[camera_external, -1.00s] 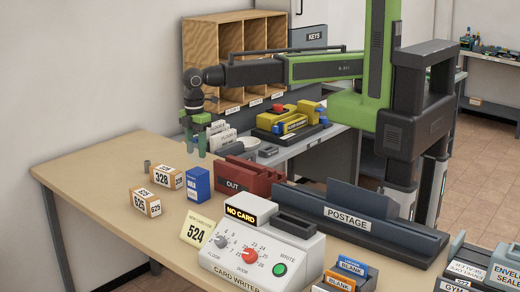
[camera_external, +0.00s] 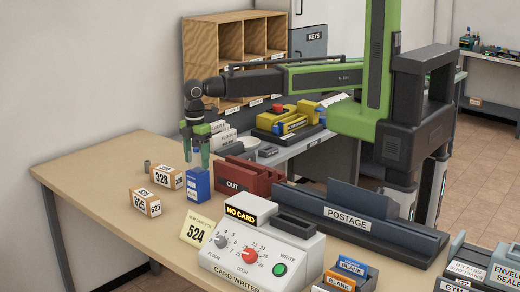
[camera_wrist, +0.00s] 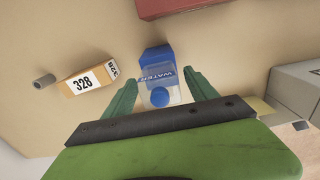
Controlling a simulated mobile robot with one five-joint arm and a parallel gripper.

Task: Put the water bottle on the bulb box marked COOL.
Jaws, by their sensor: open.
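The water bottle (camera_external: 198,185) is a squarish blue thing standing on the tan table; the wrist view shows it lettered WATER (camera_wrist: 154,72) with a round blue cap. My gripper (camera_external: 196,169) is open, pointing down at the bottle's upper part. In the wrist view the fingers of my gripper (camera_wrist: 162,82) lie either side of the bottle, with gaps visible. Two small orange and white boxes stand to its left, one marked 328 (camera_external: 166,177) and one marked 625 (camera_external: 146,203). I can read no COOL marking on any box.
A red OUT tray (camera_external: 250,178) stands close to the right of the bottle. A 524 card (camera_external: 196,230) and the card writer (camera_external: 263,255) are in front. A small grey cylinder (camera_external: 147,166) lies near the 328 box. The table's left part is clear.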

